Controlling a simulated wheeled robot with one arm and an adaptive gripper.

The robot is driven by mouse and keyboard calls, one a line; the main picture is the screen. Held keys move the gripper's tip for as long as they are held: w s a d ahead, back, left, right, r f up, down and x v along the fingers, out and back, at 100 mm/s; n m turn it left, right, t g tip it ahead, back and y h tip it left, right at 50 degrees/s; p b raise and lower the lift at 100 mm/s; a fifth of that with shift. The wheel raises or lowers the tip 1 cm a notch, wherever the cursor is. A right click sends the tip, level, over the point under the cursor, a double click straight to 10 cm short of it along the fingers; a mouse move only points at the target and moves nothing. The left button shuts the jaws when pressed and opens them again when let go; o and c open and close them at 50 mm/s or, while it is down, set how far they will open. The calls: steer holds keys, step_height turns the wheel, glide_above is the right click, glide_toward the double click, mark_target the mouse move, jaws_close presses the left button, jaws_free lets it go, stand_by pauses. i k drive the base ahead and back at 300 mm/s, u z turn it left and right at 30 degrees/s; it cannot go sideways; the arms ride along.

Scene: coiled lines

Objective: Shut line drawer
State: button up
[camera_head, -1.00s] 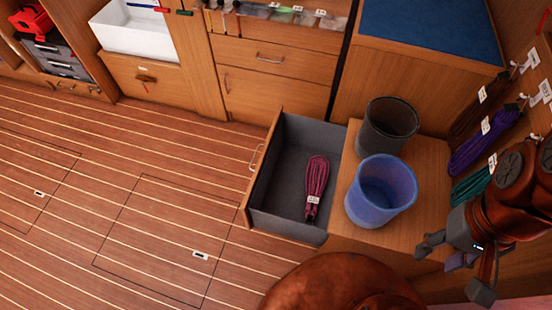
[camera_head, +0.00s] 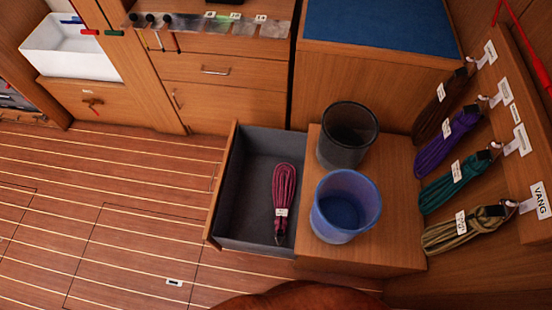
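The line drawer (camera_head: 256,163) stands pulled out to the left from a low wooden cabinet (camera_head: 390,190). Its inside is grey and its wooden front (camera_head: 222,185) faces left; the front's handle is not visible now. A coiled magenta line (camera_head: 283,200) with a white tag lies in the drawer, near its right side. My gripper is out of view; only a reddish-brown part of my own body shows at the bottom edge.
A dark bin (camera_head: 347,137) and a blue bin (camera_head: 343,207) stand on the cabinet beside the drawer. Tagged coiled lines (camera_head: 447,180) hang on the right wall. The plank floor (camera_head: 110,200) left of the drawer is clear.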

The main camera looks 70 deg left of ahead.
mark_target(242, 216)
steer(key=z, duration=1.05)
steer(key=k, duration=2)
steer(key=u, duration=1.95)
steer(key=k, duration=0.8)
steer(key=u, duration=1.7)
